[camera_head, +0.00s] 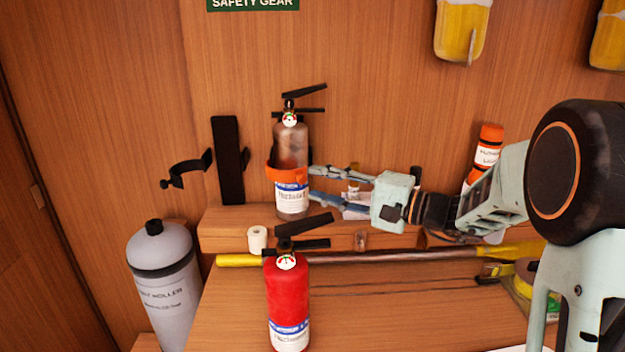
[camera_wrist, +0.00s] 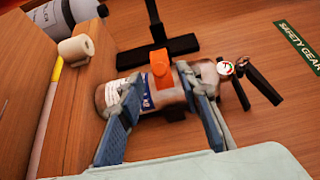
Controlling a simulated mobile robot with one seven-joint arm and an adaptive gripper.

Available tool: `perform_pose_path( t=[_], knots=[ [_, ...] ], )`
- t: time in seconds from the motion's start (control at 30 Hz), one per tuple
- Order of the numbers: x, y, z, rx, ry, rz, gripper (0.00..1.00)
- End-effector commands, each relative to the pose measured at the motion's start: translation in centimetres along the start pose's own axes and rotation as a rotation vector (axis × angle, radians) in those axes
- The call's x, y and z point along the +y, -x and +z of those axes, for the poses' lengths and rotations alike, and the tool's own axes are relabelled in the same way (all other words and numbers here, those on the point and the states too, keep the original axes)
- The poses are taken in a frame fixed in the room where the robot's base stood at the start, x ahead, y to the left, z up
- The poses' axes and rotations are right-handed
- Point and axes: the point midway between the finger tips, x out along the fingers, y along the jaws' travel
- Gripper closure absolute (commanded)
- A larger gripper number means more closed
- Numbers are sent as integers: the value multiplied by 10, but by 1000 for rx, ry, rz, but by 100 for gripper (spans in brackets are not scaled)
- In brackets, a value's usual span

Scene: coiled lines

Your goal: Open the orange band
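The orange band (camera_head: 284,175) goes around the lower body of a worn grey-brown fire extinguisher (camera_head: 291,146) standing upright on the wall ledge. In the wrist view an orange tab of the band (camera_wrist: 161,68) shows against the extinguisher (camera_wrist: 112,93), which lies sideways in that picture. My gripper (camera_head: 312,183) comes in from the right at the band's height. I cannot tell whether the fingertips touch the extinguisher or band.
A black wall bracket (camera_head: 228,160) with an open, empty black band (camera_head: 185,170) is just left. A red extinguisher (camera_head: 287,301) stands in front on the lower surface, near a yellow-ended pole (camera_head: 380,257). A white roll (camera_head: 257,239) and grey cylinder (camera_head: 163,280) are at left.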

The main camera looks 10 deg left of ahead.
Motion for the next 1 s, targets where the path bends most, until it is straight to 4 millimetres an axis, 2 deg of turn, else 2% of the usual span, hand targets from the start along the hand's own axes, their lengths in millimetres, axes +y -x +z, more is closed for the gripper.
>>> perform_pose_path(
  t=[0.1, 0.2, 0.53, 0.83, 1.0],
  knots=[
    [0, -15, 0, -1, -1, 1, 68],
    [0, -22, 0, 0, 0, 1, 68],
    [0, -25, 0, 1, 0, 1, 68],
    [0, -25, 0, 1, -1, 1, 100],
    [1, -25, 0, 1, -1, 1, 100]
  ],
)
